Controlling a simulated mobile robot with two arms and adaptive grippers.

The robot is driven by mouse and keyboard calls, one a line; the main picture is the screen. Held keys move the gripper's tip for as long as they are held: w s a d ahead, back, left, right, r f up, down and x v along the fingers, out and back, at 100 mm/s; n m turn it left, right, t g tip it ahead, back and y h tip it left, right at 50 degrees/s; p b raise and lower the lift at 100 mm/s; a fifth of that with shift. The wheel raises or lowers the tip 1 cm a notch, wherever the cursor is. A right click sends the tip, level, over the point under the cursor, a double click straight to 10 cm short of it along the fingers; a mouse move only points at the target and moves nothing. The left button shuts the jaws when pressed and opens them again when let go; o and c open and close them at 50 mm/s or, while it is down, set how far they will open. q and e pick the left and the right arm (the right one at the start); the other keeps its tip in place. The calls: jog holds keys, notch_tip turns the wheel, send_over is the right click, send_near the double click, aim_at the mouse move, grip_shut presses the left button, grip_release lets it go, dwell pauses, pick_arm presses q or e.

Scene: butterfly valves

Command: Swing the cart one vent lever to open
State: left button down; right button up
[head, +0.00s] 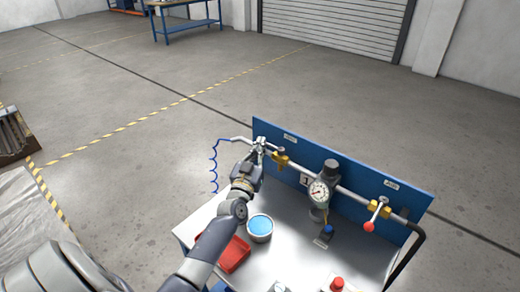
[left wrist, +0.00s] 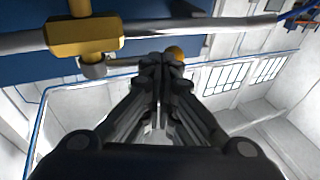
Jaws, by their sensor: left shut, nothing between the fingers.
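My left gripper (head: 260,148) is at the left end of the pipe on the cart's blue panel (head: 345,165). Its fingers are shut with nothing between them. Beside it is a yellow valve body (head: 280,159), also large in the left wrist view (left wrist: 85,37). There a thin lever (left wrist: 122,62) runs from the valve to a yellow knob (left wrist: 175,53), partly hidden behind the shut fingertips (left wrist: 162,62); I cannot tell if they touch it. The small labels are too blurred to read. My right gripper is not in view.
A second yellow valve (head: 380,208) with a red-knobbed lever (head: 369,226) is at the right. A pressure gauge (head: 319,191) stands between the valves. The cart top (head: 285,250) holds a blue-filled bowl (head: 259,227) and a red tray (head: 235,254). A blue coiled hose (head: 214,165) hangs left.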

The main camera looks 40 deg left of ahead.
pick_arm(q)
jog(key=shift+w, duration=0.1)
dwell(0.4)
jog(key=v, duration=1.2)
